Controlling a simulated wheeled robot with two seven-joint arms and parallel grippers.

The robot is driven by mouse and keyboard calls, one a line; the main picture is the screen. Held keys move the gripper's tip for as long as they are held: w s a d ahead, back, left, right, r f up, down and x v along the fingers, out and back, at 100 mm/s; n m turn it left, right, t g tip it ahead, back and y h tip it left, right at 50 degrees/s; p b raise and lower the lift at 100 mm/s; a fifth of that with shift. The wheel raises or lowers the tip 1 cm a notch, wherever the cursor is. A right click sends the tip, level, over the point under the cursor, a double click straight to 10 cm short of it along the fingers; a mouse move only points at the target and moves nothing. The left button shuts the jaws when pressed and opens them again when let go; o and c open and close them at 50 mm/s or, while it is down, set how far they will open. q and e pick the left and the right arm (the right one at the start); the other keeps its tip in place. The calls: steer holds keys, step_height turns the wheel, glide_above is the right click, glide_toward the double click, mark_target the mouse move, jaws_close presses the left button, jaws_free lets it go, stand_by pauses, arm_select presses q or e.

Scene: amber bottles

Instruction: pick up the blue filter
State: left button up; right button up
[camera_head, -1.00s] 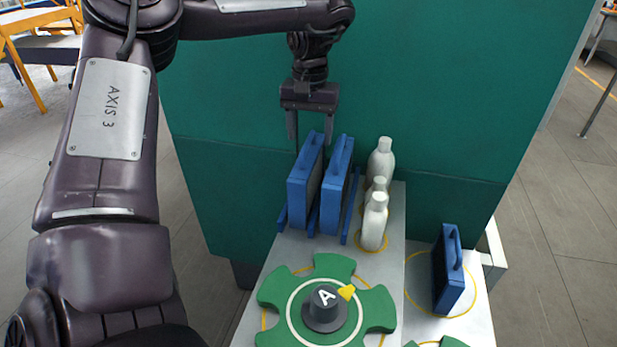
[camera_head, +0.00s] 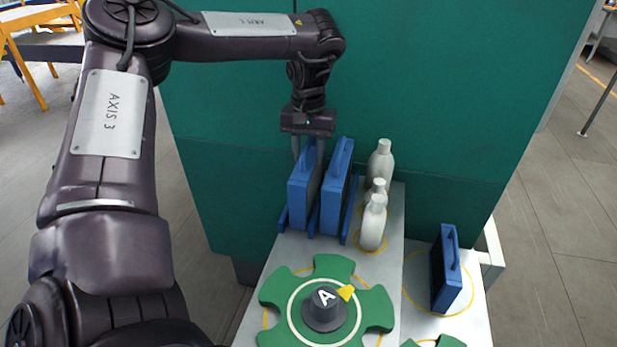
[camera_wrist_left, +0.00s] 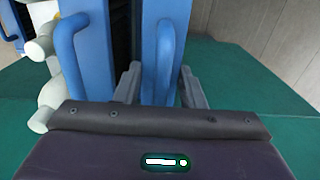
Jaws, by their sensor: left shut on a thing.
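Two blue filters stand upright side by side in blue holders at the back of the grey table: a left one (camera_head: 303,189) and a right one (camera_head: 336,196). My left gripper (camera_head: 308,155) points down and is shut on the handle of the left filter. In the left wrist view, the fingers (camera_wrist_left: 160,88) sit on either side of that blue handle (camera_wrist_left: 165,55), and the other filter (camera_wrist_left: 85,60) stands just to the left. A third blue filter (camera_head: 446,272) stands apart on the lower right surface. My right gripper is not in view.
White bottles (camera_head: 373,222) stand close to the right of the filters. A green star-shaped wheel (camera_head: 277,292) with a knob marked A lies in front. A green wall panel (camera_head: 440,100) rises behind.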

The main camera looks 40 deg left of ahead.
arm_select(q)
steer(key=shift+c, duration=0.5)
steer(key=shift+r, duration=0.1)
steer(key=shift+w+r, duration=0.1)
steer(key=shift+r, duration=0.1)
step_height(320, 180, up, 10)
steer(key=shift+r, duration=0.1)
step_height(320, 180, up, 9)
steer(key=p, duration=0.6)
steer(key=shift+r+p, duration=0.15)
steer(key=shift+p, duration=0.25)
